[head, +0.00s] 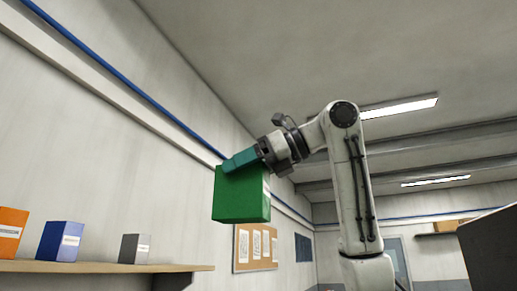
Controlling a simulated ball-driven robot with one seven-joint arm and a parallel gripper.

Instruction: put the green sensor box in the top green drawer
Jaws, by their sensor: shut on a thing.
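The green sensor box (240,205) is a green block with a pale label on its right side, held up in the air near the middle of the head view. My gripper (240,161) has a teal end that meets the top of the box and is shut on it. The gripper hides part of the box's upper edge. The box hangs to the right of the wall shelf and above its level in the picture, apart from it. No green drawer shows in this view.
A wooden shelf (100,267) on the left wall bears an orange box (11,230), a blue box (61,241) and a grey box (134,248). A notice board (242,264) hangs on the wall behind. A dark slanted surface (492,250) stands at the right edge.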

